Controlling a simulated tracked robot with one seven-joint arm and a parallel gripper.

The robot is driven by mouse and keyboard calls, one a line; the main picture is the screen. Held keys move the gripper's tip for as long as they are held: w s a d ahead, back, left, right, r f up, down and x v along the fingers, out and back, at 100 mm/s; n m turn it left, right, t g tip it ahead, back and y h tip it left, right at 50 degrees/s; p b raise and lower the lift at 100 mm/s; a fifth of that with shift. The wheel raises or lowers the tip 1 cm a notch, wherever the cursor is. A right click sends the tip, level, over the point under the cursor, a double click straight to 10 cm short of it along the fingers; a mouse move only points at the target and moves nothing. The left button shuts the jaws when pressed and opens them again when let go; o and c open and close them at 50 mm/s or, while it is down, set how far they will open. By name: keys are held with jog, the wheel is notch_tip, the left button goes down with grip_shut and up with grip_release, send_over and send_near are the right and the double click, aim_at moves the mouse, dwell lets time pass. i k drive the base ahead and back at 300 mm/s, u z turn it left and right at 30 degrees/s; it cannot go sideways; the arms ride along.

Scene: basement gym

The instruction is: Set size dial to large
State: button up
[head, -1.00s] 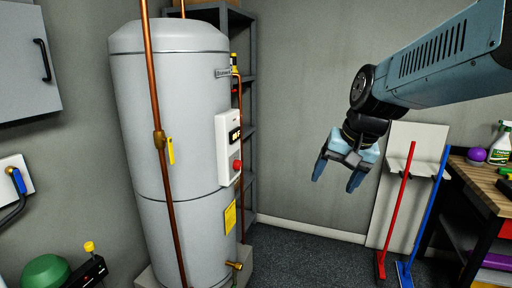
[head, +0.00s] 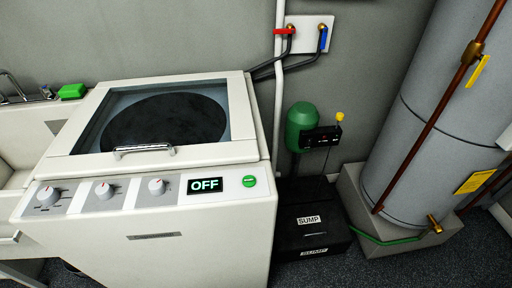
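A white top-loading washing machine (head: 150,240) stands at the left in the head view. Its front panel carries a left dial (head: 47,196), a middle dial (head: 104,190) and a right dial (head: 157,187). The dial markings are too small to read, so I cannot tell which one is the size dial or where it points. A display (head: 205,186) reads OFF, with a round green button (head: 249,181) beside it. The glass lid (head: 165,120) is closed. My gripper is not in view now.
A black sump box (head: 308,222) with a green pump (head: 301,120) stands right of the washer. A grey water tank (head: 430,130) with copper pipes is farther right. A sink (head: 20,140) adjoins on the left. Carpeted floor (head: 350,270) shows at the lower right.

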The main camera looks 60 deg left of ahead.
aim_at(157, 187)
jog(key=z, duration=0.25)
jog(key=i, duration=0.15)
jog(key=u, duration=3.4)
jog(key=k, duration=0.9)
jog(key=u, duration=0.15)
jog(key=i, duration=0.9)
